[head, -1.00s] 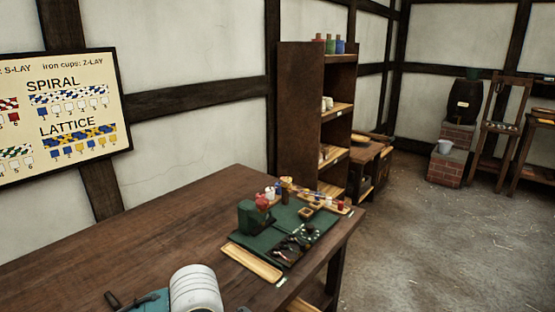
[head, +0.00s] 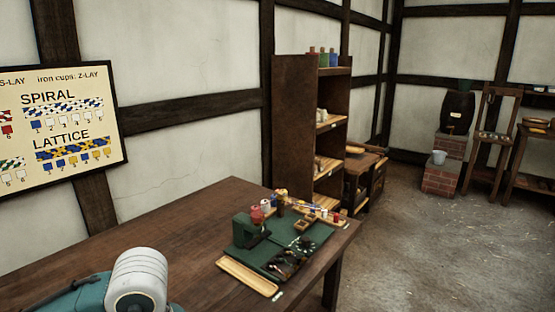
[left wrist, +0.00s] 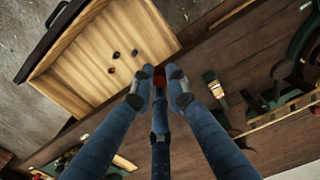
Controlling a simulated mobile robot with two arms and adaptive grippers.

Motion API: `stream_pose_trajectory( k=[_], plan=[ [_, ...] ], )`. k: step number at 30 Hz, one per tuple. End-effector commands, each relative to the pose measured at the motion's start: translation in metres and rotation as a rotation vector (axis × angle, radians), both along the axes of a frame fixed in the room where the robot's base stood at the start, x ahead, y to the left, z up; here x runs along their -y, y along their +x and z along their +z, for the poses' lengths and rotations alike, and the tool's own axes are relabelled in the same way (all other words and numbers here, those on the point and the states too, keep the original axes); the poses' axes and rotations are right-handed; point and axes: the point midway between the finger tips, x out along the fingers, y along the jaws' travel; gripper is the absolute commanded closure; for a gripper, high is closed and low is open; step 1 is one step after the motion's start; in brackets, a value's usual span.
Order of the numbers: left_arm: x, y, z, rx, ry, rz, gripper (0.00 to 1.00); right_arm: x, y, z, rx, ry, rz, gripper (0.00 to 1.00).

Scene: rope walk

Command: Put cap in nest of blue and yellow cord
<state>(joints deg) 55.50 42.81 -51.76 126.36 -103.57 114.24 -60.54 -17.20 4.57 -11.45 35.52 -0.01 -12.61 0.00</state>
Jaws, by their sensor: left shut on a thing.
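In the left wrist view, my left gripper (left wrist: 160,84) has its blue-grey fingers closed on a small reddish thing (left wrist: 160,77). It is mostly hidden between the fingertips, so I cannot tell whether it is the cap. My left gripper itself does not show in the head view, only a white and teal part of my arm at bottom left. My right gripper is in neither view.
The wooden table (head: 165,225) has a bare near half. A green mat (head: 315,234), a green block-like device (head: 248,230) and a light wooden tray (head: 247,276) are at its far end. The wrist view shows an open wooden drawer or tray (left wrist: 82,60) holding several dark bits.

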Motion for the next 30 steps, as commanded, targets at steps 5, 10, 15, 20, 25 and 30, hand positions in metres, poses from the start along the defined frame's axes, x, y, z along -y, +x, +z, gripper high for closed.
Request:
stream_pose_trajectory(
  k=[5, 10, 15, 20, 25, 30],
  plan=[
    [-0.009, -0.005, 0.012, 0.002, 0.003, -0.376, 1.00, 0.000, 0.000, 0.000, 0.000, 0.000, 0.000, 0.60],
    [-0.015, -0.009, 0.020, 0.000, 0.005, -0.649, 1.00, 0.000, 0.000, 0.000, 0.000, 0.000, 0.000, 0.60],
    [-0.017, -0.011, 0.024, -0.001, 0.005, -0.794, 1.00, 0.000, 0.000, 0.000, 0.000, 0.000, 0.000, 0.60],
    [-0.019, -0.011, 0.025, 0.000, 0.007, -0.830, 1.00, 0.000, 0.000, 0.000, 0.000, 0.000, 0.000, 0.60],
    [-0.018, -0.011, 0.024, -0.001, 0.004, -0.828, 1.00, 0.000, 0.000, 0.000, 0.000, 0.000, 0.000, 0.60],
    [-0.021, -0.004, 0.027, 0.000, 0.007, -0.812, 1.00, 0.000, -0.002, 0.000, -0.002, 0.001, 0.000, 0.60]
  ],
)
